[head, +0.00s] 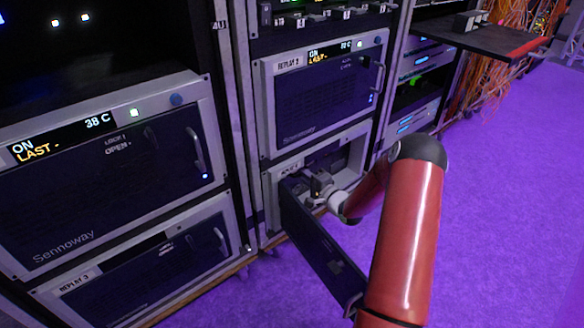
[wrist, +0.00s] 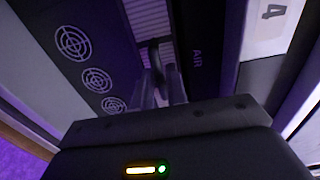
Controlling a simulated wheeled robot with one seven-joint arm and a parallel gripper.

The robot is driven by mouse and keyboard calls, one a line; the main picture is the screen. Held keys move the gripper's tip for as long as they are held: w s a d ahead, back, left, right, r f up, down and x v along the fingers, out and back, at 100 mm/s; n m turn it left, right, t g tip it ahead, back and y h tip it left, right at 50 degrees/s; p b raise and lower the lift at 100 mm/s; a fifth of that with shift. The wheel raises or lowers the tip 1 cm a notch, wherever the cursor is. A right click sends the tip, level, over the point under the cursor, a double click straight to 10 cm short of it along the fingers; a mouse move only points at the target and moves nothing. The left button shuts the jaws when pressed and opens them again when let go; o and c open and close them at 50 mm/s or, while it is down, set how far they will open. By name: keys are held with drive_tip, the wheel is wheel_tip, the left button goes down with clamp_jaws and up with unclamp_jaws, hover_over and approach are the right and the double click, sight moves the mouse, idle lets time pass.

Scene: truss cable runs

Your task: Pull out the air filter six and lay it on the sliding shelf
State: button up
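In the wrist view a pale ribbed filter face (wrist: 148,18) shows in a slot beside a dark panel marked AIR. A dark pull loop (wrist: 155,56) stands out from it. The two fingers of my gripper (wrist: 160,88) lie close together on either side of the loop; I cannot tell whether they press on it. In the head view my gripper (head: 322,186) is inside the lower middle rack unit (head: 357,155), behind its open door (head: 320,240). The filter is hidden there. A black shelf (head: 480,38) sticks out of the rack at the upper right.
The open dark door hangs outward at the left of my forearm. A closed unit (head: 325,95) sits right above the opening. Small dark items (head: 468,20) stand on the shelf's left part. Orange cables (head: 500,75) hang beyond. The purple floor (head: 500,200) at right is clear.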

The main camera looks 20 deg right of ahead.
clamp_jaws()
drive_tip(key=shift+s+d+r, duration=0.1)
drive_tip(key=shift+s+d, duration=0.1)
drive_tip(key=shift+s, duration=0.15)
drive_tip(key=shift+s+d+p, duration=0.2)
drive_tip(key=shift+s+p, duration=0.1)
drive_tip(key=shift+s, duration=0.25)
drive_tip(key=shift+p+v, duration=0.55)
drive_tip(key=shift+v, duration=2.4)
drive_tip(key=shift+r, duration=0.15)
drive_tip(key=shift+r, duration=0.1)
